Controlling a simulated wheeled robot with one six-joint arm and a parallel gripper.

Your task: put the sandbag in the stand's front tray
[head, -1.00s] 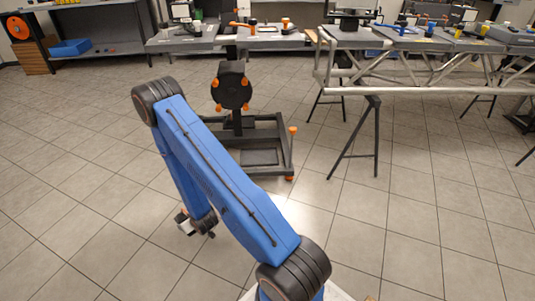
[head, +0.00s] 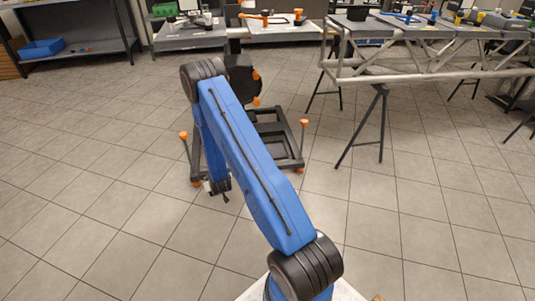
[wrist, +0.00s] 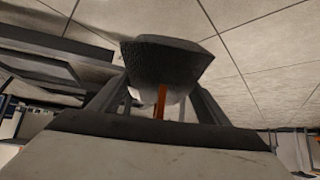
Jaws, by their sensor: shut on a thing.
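The sandbag (wrist: 165,62) is a dark, textured, rounded bag at the top middle of the wrist view. My gripper (wrist: 160,98) is shut on it, with an orange strip showing between the fingers. In the head view my gripper (head: 219,187) hangs low at the left front corner of the stand; the bag is too small to make out there. The stand (head: 298,140) is a dark wheeled frame with a round black head and orange knobs. Its front tray (head: 283,152) shows as a dark panel, partly hidden by my blue arm.
A trestle (head: 381,120) holding a metal truss (head: 440,73) stands to the right of the stand. Work tables (head: 190,42) line the back, and a shelf (head: 95,53) is at back left. Tiled floor is free at left and right front.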

